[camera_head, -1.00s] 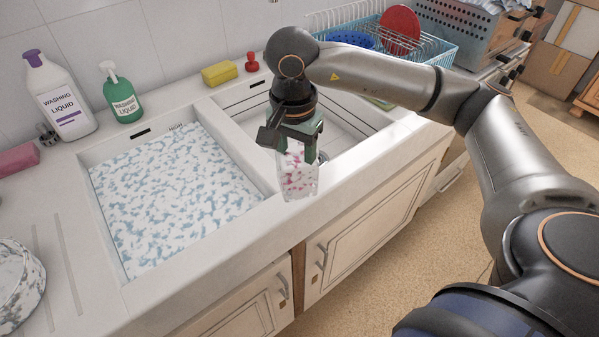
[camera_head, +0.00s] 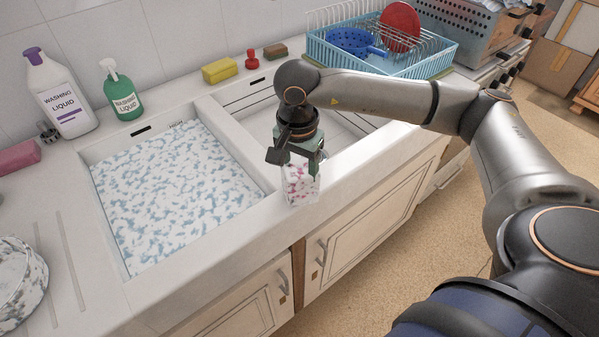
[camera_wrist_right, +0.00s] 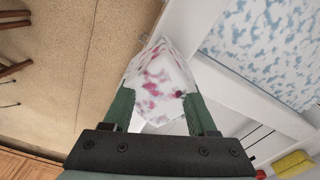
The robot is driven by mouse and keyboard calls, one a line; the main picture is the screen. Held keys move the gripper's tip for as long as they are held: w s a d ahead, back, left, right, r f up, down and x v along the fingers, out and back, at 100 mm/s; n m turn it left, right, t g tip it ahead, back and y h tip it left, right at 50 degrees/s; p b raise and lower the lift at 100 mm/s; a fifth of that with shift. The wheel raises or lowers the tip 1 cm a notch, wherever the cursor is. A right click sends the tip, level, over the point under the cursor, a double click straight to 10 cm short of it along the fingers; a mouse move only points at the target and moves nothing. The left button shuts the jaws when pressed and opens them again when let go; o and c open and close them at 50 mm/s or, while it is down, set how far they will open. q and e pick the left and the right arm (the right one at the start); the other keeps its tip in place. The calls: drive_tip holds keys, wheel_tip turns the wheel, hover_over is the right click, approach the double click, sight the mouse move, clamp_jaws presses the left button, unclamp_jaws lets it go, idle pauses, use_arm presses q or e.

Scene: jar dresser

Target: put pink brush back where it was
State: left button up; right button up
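My right gripper (camera_head: 301,163) has its green fingers on both sides of a boxy, glass-like item (camera_head: 302,188) with white and pink-red patches. It holds the item at the front rim of the right-hand sink basin. In the right wrist view the item (camera_wrist_right: 160,80) sits between the fingertips (camera_wrist_right: 160,104); whether it touches the rim is unclear. I cannot pick out a clear pink brush. A pink block (camera_head: 18,156) lies at the far left of the counter; I cannot tell if it is a brush or a sponge. My left gripper is not in view.
The left basin (camera_head: 175,190) is full of white-and-blue foamy water. Behind stand a white washing liquid bottle (camera_head: 62,100), a green bottle (camera_head: 122,95), a yellow sponge (camera_head: 219,70), a small red item (camera_head: 252,61) and a blue dish rack (camera_head: 385,60). A patchy plate (camera_head: 18,285) is front left.

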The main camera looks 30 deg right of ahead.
drive_tip(key=o, duration=0.3)
drive_tip(key=shift+r, duration=0.2)
wheel_tip(320, 180, up, 12)
drive_tip(key=shift+a+b, duration=0.2)
drive_tip(key=shift+b, duration=0.1)
drive_tip(key=shift+s+f, duration=0.1)
drive_tip(key=shift+s, duration=0.05)
idle(0.4)
